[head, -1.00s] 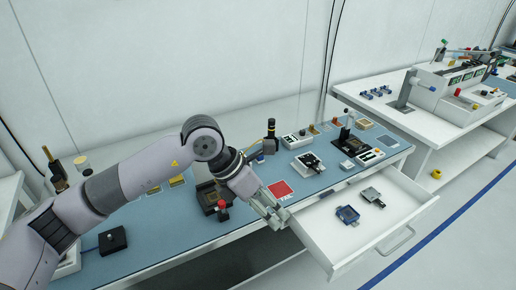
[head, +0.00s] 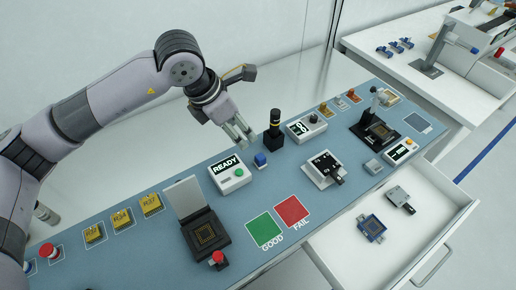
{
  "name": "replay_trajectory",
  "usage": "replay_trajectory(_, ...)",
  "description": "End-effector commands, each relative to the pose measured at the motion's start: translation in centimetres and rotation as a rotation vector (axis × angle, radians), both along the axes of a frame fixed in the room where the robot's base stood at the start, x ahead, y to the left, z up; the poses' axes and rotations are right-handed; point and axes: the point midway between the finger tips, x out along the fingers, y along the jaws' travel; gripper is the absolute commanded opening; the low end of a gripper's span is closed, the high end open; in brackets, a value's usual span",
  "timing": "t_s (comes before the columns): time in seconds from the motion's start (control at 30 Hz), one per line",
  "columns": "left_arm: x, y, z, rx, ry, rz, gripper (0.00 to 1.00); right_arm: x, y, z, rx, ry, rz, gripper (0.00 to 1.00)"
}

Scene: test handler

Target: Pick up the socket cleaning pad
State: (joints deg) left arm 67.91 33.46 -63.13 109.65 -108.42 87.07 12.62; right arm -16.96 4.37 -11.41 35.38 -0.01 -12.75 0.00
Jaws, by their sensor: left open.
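My left gripper (head: 243,137) is open and empty above the blue bench top, behind the box marked READY. A small blue block (head: 260,160) stands just below and right of its fingertips, apart from them. I cannot tell for sure whether this block is the socket cleaning pad. An open test socket (head: 206,234) with its lid raised sits at the front, left of the green GOOD patch (head: 264,229). A second socket (head: 379,130) stands at the right end of the bench. My right gripper is out of view.
The READY box (head: 229,174) and a dark upright tool with a yellow band (head: 273,140) flank the block. The red FAIL patch (head: 291,210) lies in front. A white drawer (head: 335,245) stands open at right, holding a blue part (head: 371,227) and a grey part (head: 400,199).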

Motion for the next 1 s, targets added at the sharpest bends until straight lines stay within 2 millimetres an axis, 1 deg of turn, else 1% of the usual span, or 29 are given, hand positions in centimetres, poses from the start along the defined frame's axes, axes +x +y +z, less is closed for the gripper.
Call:
replay_trajectory(0.03,0.0,-0.3,-0.7,0.001,0.006,-0.002,0.48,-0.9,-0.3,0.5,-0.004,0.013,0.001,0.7)
replay_trajectory(0.1,0.3,-0.8,-2.0,0.001,0.008,0.0,0.48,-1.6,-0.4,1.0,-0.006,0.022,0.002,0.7)
replay_trajectory(0.17,0.6,-1.2,-3.2,0.001,0.009,0.0,0.48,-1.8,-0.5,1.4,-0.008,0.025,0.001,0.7)
replay_trajectory(0.3,1.3,-2.2,-6.0,0.001,0.006,-0.001,0.48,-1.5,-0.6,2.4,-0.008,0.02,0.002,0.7)
replay_trajectory(0.43,1.8,-3.0,-8.3,0.0,0.005,-0.001,0.48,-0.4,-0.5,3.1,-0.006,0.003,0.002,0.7)
replay_trajectory(0.53,2.1,-3.4,-9.6,0.0,0.003,0.0,0.48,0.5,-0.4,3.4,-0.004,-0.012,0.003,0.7)
replay_trajectory(0.63,2.3,-3.6,-10.2,0.0,0.002,0.0,0.48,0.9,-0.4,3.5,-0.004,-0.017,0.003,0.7)
replay_trajectory(0.77,2.4,-3.9,-10.9,0.0,0.004,0.0,0.48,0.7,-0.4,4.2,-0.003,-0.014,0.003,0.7)
replay_trajectory(0.93,2.9,-4.7,-13.0,0.001,0.005,0.001,0.48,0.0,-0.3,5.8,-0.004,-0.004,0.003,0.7)
replay_trajectory(1.0,3.1,-5.0,-14.0,0.0,0.004,0.0,0.48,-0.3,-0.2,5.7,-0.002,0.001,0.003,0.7)
